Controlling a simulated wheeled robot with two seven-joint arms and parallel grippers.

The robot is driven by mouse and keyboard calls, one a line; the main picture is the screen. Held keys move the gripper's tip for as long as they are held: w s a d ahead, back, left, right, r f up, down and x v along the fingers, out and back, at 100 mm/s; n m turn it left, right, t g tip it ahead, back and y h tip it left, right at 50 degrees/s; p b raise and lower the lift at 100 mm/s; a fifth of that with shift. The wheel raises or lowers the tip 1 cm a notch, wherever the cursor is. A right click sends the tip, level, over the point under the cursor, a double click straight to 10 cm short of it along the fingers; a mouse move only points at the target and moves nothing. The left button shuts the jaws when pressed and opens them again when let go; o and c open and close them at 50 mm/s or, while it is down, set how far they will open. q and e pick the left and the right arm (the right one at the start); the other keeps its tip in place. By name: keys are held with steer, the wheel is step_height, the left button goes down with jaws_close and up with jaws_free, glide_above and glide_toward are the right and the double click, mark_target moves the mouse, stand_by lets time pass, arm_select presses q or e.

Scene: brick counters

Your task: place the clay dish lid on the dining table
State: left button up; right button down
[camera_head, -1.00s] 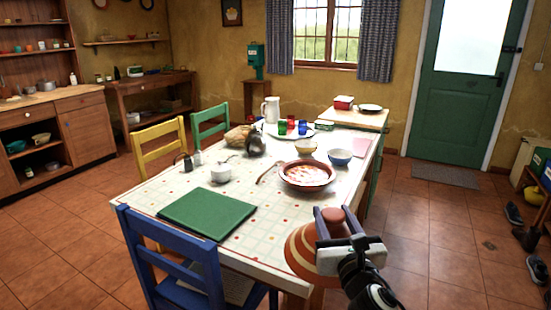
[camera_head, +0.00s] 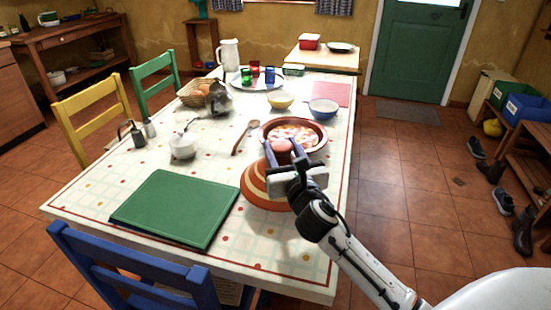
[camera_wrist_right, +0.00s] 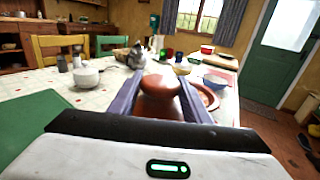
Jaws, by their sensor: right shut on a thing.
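The clay dish lid (camera_head: 259,184) is a terracotta cone with pale stripes and a round knob. My right gripper (camera_head: 283,152) is shut on its knob, and the knob also shows between the fingers in the right wrist view (camera_wrist_right: 160,84). The lid is upright over the near right part of the dining table (camera_head: 290,262), just in front of the clay dish (camera_head: 297,133) with food in it. I cannot tell whether the lid's base touches the cloth. My left gripper is not in view.
A green board (camera_head: 177,208) lies left of the lid. A wooden spoon (camera_head: 245,137), white sugar bowl (camera_head: 183,146), blue bowl (camera_head: 323,111) and yellow bowl (camera_head: 281,100) stand beyond. A blue chair (camera_head: 140,270) is at the near edge.

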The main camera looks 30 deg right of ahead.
mark_target(281, 162)
steer(key=shift+w+f+b, duration=0.1)
steer(key=shift+f+b, duration=0.7)
steer(key=shift+f, duration=1.35)
steer(key=shift+f, duration=0.1)
steer(key=c, duration=1)
jaws_free()
steer(key=shift+f, duration=0.15)
steer(key=shift+r, duration=0.2)
steer(key=v, duration=1.2)
